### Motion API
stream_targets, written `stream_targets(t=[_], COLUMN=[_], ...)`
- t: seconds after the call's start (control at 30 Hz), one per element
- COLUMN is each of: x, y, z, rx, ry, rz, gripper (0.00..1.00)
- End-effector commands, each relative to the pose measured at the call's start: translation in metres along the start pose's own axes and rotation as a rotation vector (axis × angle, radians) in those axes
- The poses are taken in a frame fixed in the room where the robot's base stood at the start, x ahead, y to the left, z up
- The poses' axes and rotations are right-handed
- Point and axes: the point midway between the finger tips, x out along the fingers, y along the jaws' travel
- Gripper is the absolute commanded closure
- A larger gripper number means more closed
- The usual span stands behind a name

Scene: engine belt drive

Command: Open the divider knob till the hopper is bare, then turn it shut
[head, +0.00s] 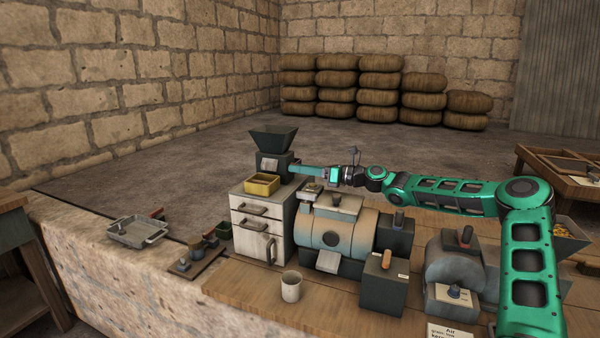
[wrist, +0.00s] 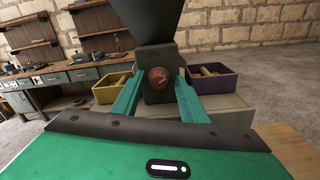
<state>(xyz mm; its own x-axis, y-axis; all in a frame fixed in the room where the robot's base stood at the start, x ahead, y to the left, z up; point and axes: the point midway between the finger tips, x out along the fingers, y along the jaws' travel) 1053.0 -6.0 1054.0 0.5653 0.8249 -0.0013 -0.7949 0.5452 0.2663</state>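The divider is a dark box (wrist: 157,95) under a dark hopper (head: 273,138), on a pale drawer cabinet (head: 243,213). Its round red-brown knob (wrist: 158,78) faces my gripper in the wrist view, with a pale mark on its face. My gripper (wrist: 159,76) is open, with one green finger on each side of the knob and a visible gap to each. In the head view my gripper (head: 293,168) reaches the divider's right side, and the knob is hidden. I cannot tell what is inside the hopper.
A yellow bin (wrist: 112,88) and a purple bin (wrist: 212,87), each with brown pieces inside, flank the divider. The yellow bin (head: 262,185) stands in front of it in the head view. A motor-like drum (head: 331,240) and a cup (head: 291,287) stand on the bench below my arm.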

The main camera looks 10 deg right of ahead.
Motion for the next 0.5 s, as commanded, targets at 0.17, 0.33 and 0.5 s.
stream_targets(t=[0.17,0.33,0.5], x=[0.0013,0.0012,0.0010], y=[-0.0001,0.0001,-0.0003], z=[0.0000,0.0001,0.0002], rx=[0.000,0.000,0.000], ry=[0.000,0.000,0.000], rz=[0.000,0.000,-0.001], gripper=[0.60,0.77,1.00])
